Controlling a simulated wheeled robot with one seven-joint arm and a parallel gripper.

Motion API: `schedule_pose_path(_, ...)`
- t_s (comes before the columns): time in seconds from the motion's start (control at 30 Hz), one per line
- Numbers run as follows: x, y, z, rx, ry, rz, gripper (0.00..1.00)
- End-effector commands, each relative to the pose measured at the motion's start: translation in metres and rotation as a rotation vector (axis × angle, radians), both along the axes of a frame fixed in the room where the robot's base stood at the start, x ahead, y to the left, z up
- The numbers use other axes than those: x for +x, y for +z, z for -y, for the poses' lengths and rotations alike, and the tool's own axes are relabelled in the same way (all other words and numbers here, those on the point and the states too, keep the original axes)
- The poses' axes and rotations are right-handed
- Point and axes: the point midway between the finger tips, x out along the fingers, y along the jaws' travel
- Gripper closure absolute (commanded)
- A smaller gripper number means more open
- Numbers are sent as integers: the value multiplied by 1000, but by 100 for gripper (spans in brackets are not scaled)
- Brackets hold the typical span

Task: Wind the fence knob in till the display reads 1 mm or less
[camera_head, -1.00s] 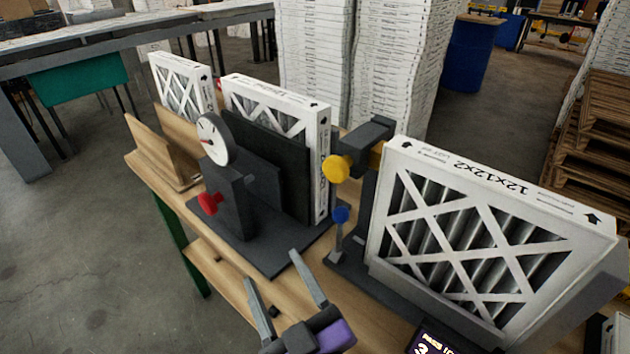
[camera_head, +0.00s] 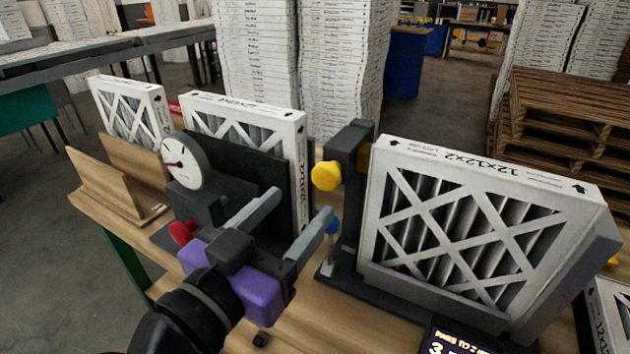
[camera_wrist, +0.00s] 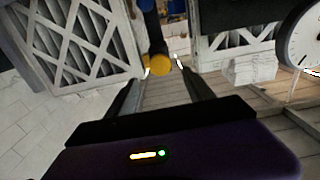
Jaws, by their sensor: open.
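A yellow knob (camera_head: 326,176) sticks out of a dark post beside the large framed filter. A red knob (camera_head: 182,232) is on the dark gauge stand, and a small blue knob (camera_head: 333,227) is partly hidden by a finger. The frames do not label which is the fence knob. A display (camera_head: 455,343) at the bottom edge is cut off; a 3 shows, the rest is unreadable. My gripper (camera_head: 300,206) is open and empty, in front of and below the yellow knob. In the wrist view the yellow knob (camera_wrist: 160,64) appears just beyond the fingertips, between them.
The large filter (camera_head: 470,235) stands to the right in a dark holder. A dial gauge (camera_head: 186,161) and a second filter (camera_head: 243,122) stand to the left, with a wooden rack (camera_head: 110,186) beyond. Bare bench top (camera_head: 330,320) shows in front.

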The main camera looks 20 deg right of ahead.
Motion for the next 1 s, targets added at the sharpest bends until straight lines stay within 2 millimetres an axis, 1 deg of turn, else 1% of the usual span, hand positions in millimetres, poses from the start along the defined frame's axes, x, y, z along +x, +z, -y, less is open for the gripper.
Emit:
schedule_pose_path(0.17,9,0,15,9,-5,4,39)
schedule_pose_path(0.4,31,0,45,10,-3,5,39)
schedule_pose_path(0.5,38,0,54,8,-2,4,39)
schedule_pose_path(0.67,44,-1,62,9,0,5,39)
schedule_pose_path(0.93,45,-1,63,9,1,5,39)
schedule_pose_path(0.97,45,-1,63,9,1,5,43)
schedule_pose_path(1.0,45,-1,63,9,1,5,51)
